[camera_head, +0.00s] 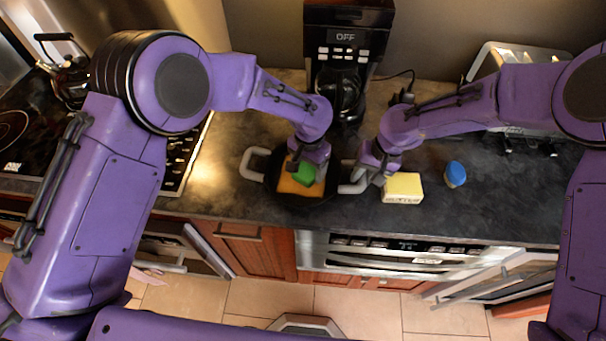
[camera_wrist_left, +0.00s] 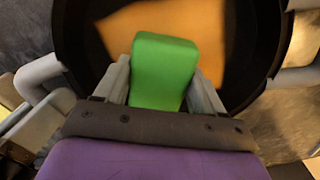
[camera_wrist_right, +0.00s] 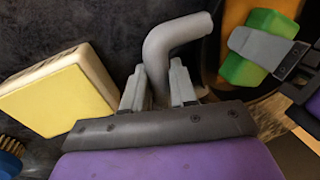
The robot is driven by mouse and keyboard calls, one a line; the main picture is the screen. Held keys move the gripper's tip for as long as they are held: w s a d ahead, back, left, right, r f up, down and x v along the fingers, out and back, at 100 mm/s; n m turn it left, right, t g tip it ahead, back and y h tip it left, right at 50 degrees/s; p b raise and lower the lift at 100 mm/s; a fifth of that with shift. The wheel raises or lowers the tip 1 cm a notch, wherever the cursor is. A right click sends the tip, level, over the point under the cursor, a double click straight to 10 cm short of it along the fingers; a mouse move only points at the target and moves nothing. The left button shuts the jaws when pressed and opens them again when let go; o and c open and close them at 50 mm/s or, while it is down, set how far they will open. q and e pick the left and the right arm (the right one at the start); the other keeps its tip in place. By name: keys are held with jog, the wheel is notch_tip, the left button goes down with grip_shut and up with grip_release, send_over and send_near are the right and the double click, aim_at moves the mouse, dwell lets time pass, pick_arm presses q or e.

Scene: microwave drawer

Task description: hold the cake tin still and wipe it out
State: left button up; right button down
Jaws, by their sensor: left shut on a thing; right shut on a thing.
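The cake tin (camera_head: 275,172) is a round black pan with a grey loop handle on each side, on the dark counter. An orange patch (camera_wrist_left: 215,35) covers part of its inside floor. My left gripper (camera_wrist_left: 160,80) is shut on a green sponge (camera_wrist_left: 163,60), held inside the tin over the orange patch; whether it touches the floor is hard to tell. My right gripper (camera_wrist_right: 160,85) is shut on the tin's right handle (camera_wrist_right: 175,38). The left handle (camera_head: 254,163) is free.
A yellow-topped box (camera_head: 403,188) stands just right of my right gripper, with a blue-topped brush (camera_head: 455,173) beyond it. A coffee maker (camera_head: 348,45) is behind the tin, a toaster (camera_head: 520,60) at back right. The stove is at left. The counter's front edge is close.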

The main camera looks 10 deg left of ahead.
pick_arm(q)
jog(key=shift+d, duration=0.35)
jog(key=shift+w+a+f, duration=0.1)
jog(key=shift+a, duration=2.25)
jog(key=shift+d, duration=2.35)
jog(key=shift+a+r, duration=0.2)
jog(key=shift+a, duration=0.95)
jog(key=shift+a+f, duration=0.15)
jog(key=shift+a, duration=1)
jog(key=shift+d, duration=2.25)
